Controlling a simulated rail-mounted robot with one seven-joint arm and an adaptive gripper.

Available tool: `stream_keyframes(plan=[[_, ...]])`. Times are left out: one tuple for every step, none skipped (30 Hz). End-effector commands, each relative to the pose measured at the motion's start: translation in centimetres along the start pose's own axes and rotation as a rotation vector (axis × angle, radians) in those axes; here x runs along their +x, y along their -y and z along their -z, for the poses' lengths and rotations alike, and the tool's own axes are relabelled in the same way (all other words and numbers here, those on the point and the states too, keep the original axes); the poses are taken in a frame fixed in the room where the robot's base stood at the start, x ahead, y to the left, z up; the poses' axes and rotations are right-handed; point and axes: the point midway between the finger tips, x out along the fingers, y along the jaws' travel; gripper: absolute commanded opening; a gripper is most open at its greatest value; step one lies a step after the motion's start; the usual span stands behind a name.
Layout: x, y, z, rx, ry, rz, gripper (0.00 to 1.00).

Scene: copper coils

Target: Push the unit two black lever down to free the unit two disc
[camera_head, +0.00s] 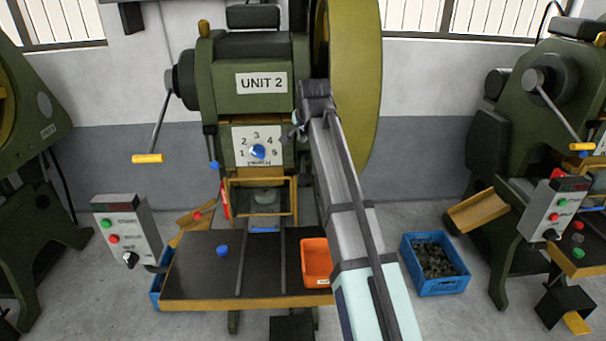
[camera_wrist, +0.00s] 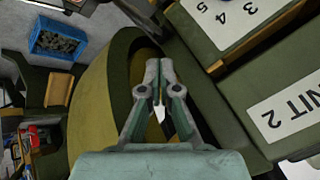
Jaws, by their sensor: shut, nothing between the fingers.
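The unit two press (camera_head: 250,85) stands in the middle of the head view, with a white UNIT 2 label. Its large olive wheel or disc (camera_head: 352,80) is at its right side and also fills much of the wrist view (camera_wrist: 95,115). A white numbered dial plate (camera_head: 257,146) with a blue knob is on the press front. My gripper (camera_head: 288,134) is beside the plate's right edge. In the wrist view my gripper (camera_wrist: 160,66) has its fingertips together, empty, between the wheel and the press body. I cannot clearly make out the black lever; my arm hides part of that side.
A crank with a yellow handle (camera_head: 147,158) sticks out left of the press. The work table (camera_head: 200,270) holds an orange bin (camera_head: 316,262). A blue crate (camera_head: 433,286) stands on the floor at right. Other presses stand at both sides.

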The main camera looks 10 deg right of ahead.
Motion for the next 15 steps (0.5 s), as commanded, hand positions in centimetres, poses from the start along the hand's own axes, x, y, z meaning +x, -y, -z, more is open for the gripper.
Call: stream_keyframes(plan=[[0.2, -0.2, -0.2, 0.0, 0.0, 0.0, 0.0], [0.4, -0.3, -0.3, 0.0, 0.0, 0.0, 0.0], [0.6, -0.4, -0.4, 0.0, 0.0, 0.0, 0.0], [0.7, -0.6, -0.6, 0.0, 0.0, 0.0, 0.0], [0.9, -0.7, -0.7, 0.0, 0.0, 0.0, 0.0], [1.2, -0.9, -0.9, -0.001, 0.0, 0.0, 0.0], [1.4, -1.1, -1.1, -0.001, 0.0, 0.0, 0.0], [1.6, -1.2, -1.2, -0.001, 0.001, 0.0, 0.0], [1.9, -1.5, -1.5, -0.001, 0.001, -0.001, 0.0], [2.2, -1.7, -1.7, -0.001, 0.001, -0.001, 0.0], [2.5, -1.9, -1.9, -0.001, 0.001, -0.001, 0.0], [2.8, -2.1, -2.1, -0.001, 0.001, -0.001, 0.0], [3.1, -2.4, -2.4, -0.001, 0.001, -0.001, 0.0], [3.4, -2.5, -2.6, -0.001, 0.001, -0.001, 0.0], [3.8, -2.8, -2.8, -0.001, 0.001, -0.001, 0.0]])
